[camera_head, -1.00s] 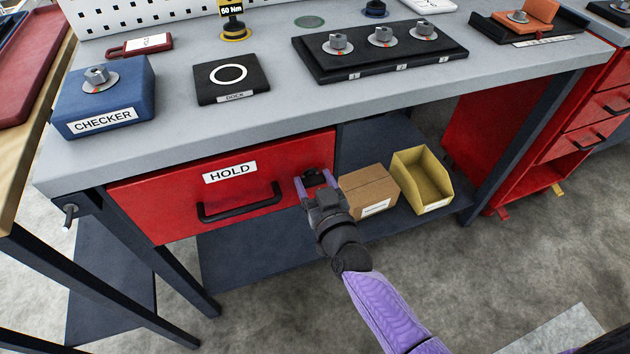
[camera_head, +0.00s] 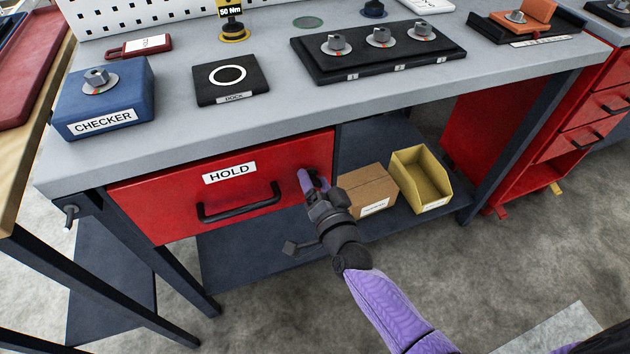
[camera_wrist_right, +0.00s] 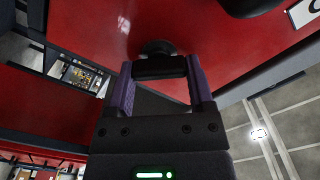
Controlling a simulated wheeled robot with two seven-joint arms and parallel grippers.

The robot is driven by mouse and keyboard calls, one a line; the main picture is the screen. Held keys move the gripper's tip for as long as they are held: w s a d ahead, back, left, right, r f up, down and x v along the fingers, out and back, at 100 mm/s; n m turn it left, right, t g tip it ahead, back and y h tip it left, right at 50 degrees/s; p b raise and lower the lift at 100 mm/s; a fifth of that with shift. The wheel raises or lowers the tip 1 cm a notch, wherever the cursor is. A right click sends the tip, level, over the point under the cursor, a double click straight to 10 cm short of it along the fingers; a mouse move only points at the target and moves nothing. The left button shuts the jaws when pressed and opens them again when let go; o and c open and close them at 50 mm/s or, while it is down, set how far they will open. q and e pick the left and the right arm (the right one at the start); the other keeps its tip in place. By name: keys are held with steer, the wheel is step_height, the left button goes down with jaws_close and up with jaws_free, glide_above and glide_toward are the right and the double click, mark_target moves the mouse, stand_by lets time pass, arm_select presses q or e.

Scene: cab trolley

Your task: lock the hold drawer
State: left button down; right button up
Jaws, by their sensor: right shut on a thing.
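The red hold drawer (camera_head: 150,205) is closed under the grey bench, with a white HOLD label (camera_head: 229,173) and a black bar handle (camera_head: 240,204). My right gripper (camera_head: 315,181) is at the right end of the drawer front. In the right wrist view, its purple fingers (camera_wrist_right: 160,78) are closed on the black lock knob (camera_wrist_right: 158,66), which stands out from the red drawer front (camera_wrist_right: 85,35). In the head view the gripper mostly hides the knob. My left gripper is out of view.
A cardboard box (camera_head: 368,187) and a yellow bin (camera_head: 421,180) stand on the lower shelf, close to the right of my gripper. The blue checker box (camera_head: 105,98), black dock pad (camera_head: 232,80) and a black block with three knobs (camera_head: 385,62) are on the bench (camera_head: 290,113).

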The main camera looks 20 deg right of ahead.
steer(key=m, duration=0.2)
steer(key=shift+f+m, duration=0.1)
steer(key=shift+m, duration=0.3)
steer(key=m+b, duration=0.1)
steer(key=m, duration=0.3)
steer(key=shift+f+m, duration=0.1)
steer(key=shift+m, duration=0.7)
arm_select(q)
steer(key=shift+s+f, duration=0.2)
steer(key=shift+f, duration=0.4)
arm_select(e)
steer(key=shift+m, duration=0.4)
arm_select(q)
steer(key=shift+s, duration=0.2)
arm_select(e)
steer(key=o, duration=1.1)
steer(key=shift+c, duration=0.2)
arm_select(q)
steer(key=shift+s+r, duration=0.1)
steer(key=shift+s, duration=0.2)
arm_select(e)
steer(key=shift+o, duration=0.9)
steer(key=shift+s, duration=0.15)
